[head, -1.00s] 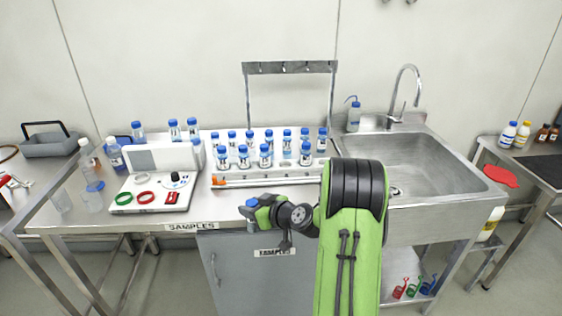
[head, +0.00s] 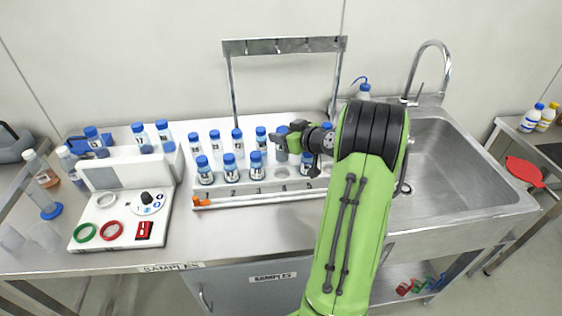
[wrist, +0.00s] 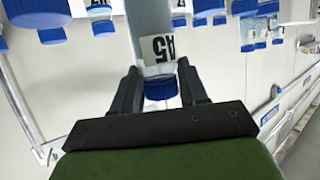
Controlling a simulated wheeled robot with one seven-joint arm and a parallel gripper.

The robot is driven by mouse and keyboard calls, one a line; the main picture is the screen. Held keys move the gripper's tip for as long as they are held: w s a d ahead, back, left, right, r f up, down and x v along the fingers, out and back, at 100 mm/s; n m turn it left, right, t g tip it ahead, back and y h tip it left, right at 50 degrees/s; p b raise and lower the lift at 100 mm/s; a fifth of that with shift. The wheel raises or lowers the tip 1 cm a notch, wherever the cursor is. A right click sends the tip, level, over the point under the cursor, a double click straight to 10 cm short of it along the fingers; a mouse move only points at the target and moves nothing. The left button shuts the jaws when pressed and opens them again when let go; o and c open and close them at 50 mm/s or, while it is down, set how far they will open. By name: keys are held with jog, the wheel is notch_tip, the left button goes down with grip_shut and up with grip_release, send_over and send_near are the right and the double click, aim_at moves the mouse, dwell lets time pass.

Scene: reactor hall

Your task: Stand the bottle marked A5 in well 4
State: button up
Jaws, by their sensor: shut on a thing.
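The bottle marked A5 (wrist: 155,48) shows in the wrist view with its label and blue cap between the fingers. My gripper (wrist: 160,88) is shut on it near the cap. In the head view my gripper (head: 285,136) reaches in from the right over the sample rack (head: 245,200). The held bottle (head: 281,153) hangs roughly upright, apparently just above or behind well 4 (head: 282,173), which looks empty in the front row. Whether its base touches anything cannot be told.
Front-row bottles stand to the left (head: 257,166) and right (head: 306,163) of well 4. A back row (head: 237,142) stands close behind. A steel hook frame (head: 285,46) rises behind the rack. The sink (head: 450,165) lies right, the white instrument (head: 120,205) left.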

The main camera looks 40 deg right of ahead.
aim_at(286, 157)
notch_tip(286, 157, down, 8)
jog(key=shift+r+b, duration=0.25)
jog(key=shift+b, duration=0.1)
jog(key=shift+f, duration=0.15)
jog(key=o, duration=0.8)
jog(key=shift+s, duration=0.1)
